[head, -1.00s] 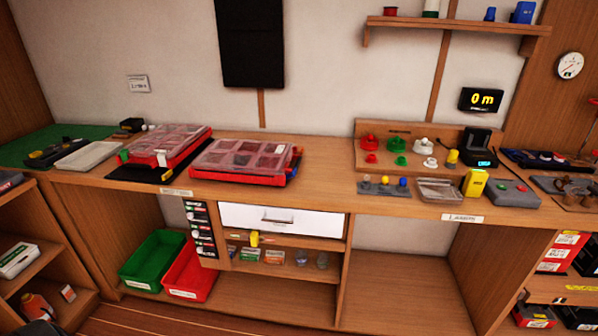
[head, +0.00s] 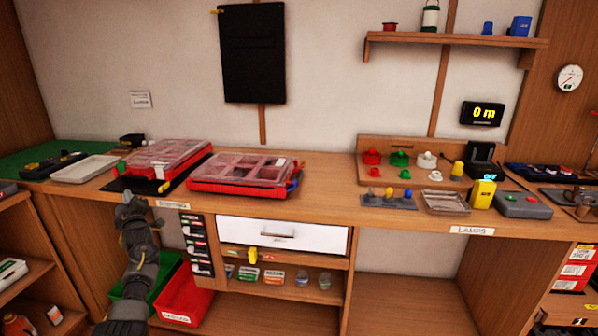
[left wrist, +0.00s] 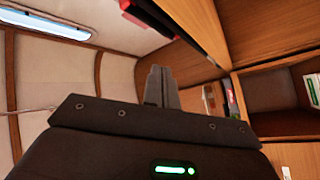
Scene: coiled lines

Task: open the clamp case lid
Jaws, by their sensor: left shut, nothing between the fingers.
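Two red cases with clear compartmented lids lie on the bench, the left case (head: 165,158) on a black mat and the right case (head: 240,173) beside it. Both lids look closed. I cannot tell which one is the clamp case. My left gripper (head: 130,205) is in front of the bench edge, below and in front of the left case, apart from both cases. In the left wrist view my left gripper (left wrist: 161,85) has its fingers together and empty, pointing past the bench's underside. My right gripper is not in view.
A grey tray (head: 85,169) lies left of the cases. A white drawer (head: 283,236) is below the bench, with a green bin (head: 130,283) and a red bin (head: 186,298) lower left. The bench top right of the right case (head: 325,180) is clear.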

